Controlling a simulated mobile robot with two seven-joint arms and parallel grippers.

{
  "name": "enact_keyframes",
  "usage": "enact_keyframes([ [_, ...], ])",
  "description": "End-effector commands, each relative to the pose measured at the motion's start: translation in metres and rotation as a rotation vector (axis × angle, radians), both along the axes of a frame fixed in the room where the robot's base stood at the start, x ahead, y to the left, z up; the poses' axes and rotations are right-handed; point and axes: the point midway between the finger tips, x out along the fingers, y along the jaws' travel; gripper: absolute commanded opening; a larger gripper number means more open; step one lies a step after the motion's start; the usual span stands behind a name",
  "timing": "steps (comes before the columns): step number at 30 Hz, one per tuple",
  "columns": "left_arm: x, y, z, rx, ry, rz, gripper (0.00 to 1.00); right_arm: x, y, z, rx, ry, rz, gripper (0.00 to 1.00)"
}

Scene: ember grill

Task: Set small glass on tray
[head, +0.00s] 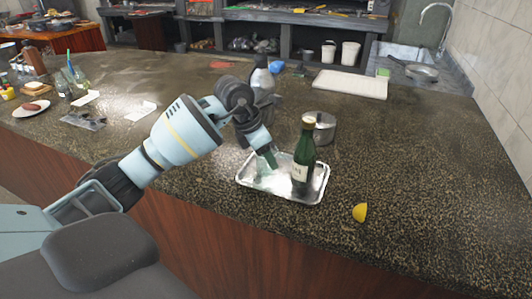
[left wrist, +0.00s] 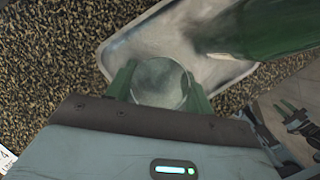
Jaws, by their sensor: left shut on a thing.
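The small clear glass (left wrist: 160,84) is between the two green fingers of my left gripper (left wrist: 158,88) in the left wrist view. In the head view, my left gripper (head: 267,160) points down over the left part of the silver tray (head: 310,199), shut on the glass, which is faint and hard to make out there. I cannot tell whether the glass touches the tray. A green bottle (head: 303,160) stands upright on the tray's right part, just right of the gripper. It also shows in the left wrist view (left wrist: 270,25).
A metal pot (head: 323,128) stands behind the tray. A yellow lemon piece (head: 360,212) lies to its right, near the counter's front edge. A white cutting board (head: 350,84) lies further back. The counter (head: 420,160) on the right is mostly clear.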

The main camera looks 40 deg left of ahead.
Motion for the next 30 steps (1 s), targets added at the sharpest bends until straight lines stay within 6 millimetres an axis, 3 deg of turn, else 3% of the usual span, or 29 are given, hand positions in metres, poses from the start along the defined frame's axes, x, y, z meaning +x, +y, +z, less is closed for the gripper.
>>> enact_keyframes([
  [4,0.0,0.0,-0.003,0.001,0.001,0.0,0.27,0.0,0.0,-0.001,0.0,0.002,0.0,0.36],
  [5,0.0,0.0,-0.003,0.001,0.001,0.0,0.55,0.0,0.0,-0.001,0.0,0.001,0.0,0.36],
  [9,0.0,0.0,-0.003,0.0,0.001,0.001,0.73,0.0,0.0,-0.001,0.0,0.001,0.0,0.36],
  [21,-0.001,0.001,0.004,0.0,-0.001,0.0,0.74,-0.004,0.0,-0.001,0.0,0.007,0.0,0.36],
  [30,-0.018,0.012,0.053,0.003,-0.004,0.002,0.74,-0.006,0.0,0.001,0.0,0.009,0.0,0.36],
])
